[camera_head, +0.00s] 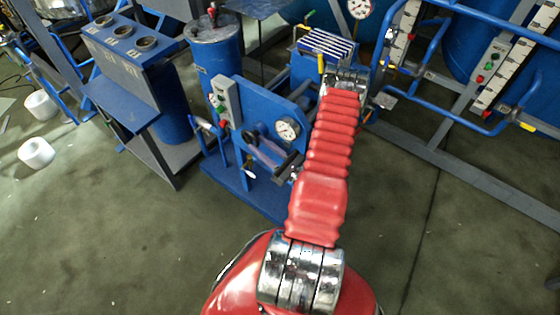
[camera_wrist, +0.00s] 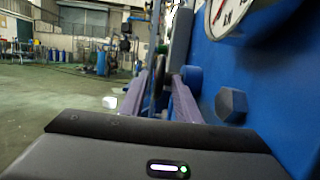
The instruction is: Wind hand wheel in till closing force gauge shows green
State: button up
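The gauge (camera_head: 287,130) is a round white dial on the blue machine panel. Its lower part shows at the top right of the wrist view (camera_wrist: 238,14), with a red needle or mark near its left side; I cannot tell a green reading. My gripper (camera_head: 257,150) is just left of and below the gauge, beside the panel. In the wrist view its two purple fingers (camera_wrist: 157,82) stand apart. A dark, thin rim, apparently the hand wheel (camera_wrist: 157,88), shows nearly edge-on between them. I cannot tell whether the fingers touch it.
A grey box with red and green buttons (camera_head: 224,102) is on the panel's left. A blue stand with round dials (camera_head: 125,65) is left. Blue rails (camera_head: 480,125) are right. The front floor is clear.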

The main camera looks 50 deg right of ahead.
jog(key=v, duration=0.8)
jog(key=shift+s, duration=0.35)
jog(key=shift+f, duration=0.1)
